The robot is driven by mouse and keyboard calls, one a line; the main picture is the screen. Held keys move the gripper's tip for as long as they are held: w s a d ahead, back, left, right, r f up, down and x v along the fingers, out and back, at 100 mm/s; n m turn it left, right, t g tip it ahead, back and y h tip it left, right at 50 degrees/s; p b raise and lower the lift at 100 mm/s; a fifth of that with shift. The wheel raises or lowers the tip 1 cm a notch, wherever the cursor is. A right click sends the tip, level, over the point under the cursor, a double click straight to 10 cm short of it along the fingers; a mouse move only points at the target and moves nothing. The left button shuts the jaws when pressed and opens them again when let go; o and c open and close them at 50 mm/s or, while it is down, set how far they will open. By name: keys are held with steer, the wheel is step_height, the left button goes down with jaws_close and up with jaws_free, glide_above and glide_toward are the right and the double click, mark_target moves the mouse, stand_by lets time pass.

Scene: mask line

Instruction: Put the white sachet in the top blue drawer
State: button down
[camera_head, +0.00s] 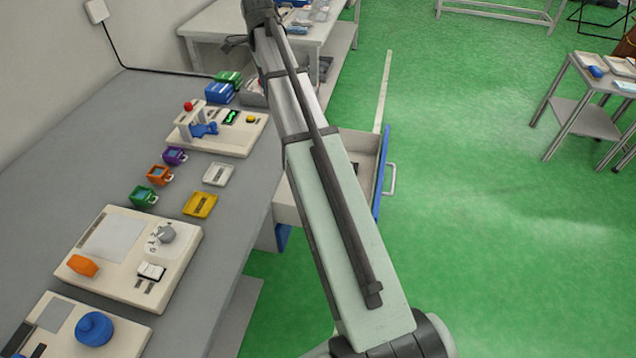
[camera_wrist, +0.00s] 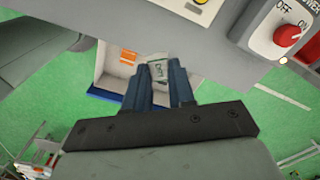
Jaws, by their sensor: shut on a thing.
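In the wrist view my gripper (camera_wrist: 158,68) is shut on a small whitish sachet (camera_wrist: 157,74) with dark print, held between its two dark blue fingertips. The open drawer (camera_wrist: 105,96) with a blue front edge lies behind and below the fingers in that view; the sachet overlaps its right part in the picture, and I cannot tell the height between them. In the head view the drawer's blue front (camera_head: 382,172) with a grey handle sticks out from under the bench, partly hidden by my arm. The gripper's fingers and the sachet cannot be made out there.
An orange-and-white item (camera_wrist: 128,57) lies in the drawer. A red OFF/ON knob (camera_wrist: 288,36) is on a panel close by at the upper right of the wrist view. The grey bench (camera_head: 70,130) carries consoles, small coloured cups and trays. Green floor right of the drawer is clear.

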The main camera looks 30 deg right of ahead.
steer(key=s+d+m, duration=0.6)
steer(key=s+d, duration=1.3)
steer(key=shift+m, duration=0.3)
steer(key=shift+s+d+f, duration=0.1)
steer(key=shift+f, duration=6.2)
steer(key=shift+s+d+f, duration=0.1)
steer(key=shift+d+f, duration=0.05)
steer(key=shift+f, duration=6.15)
steer(key=shift+s+d+f, duration=0.1)
steer(key=shift+f, duration=6.2)
steer(key=shift+f, duration=0.1)
steer(key=c, duration=1)
jaws_free()
steer(key=shift+o, duration=0.2)
step_height(320, 180, up, 12)
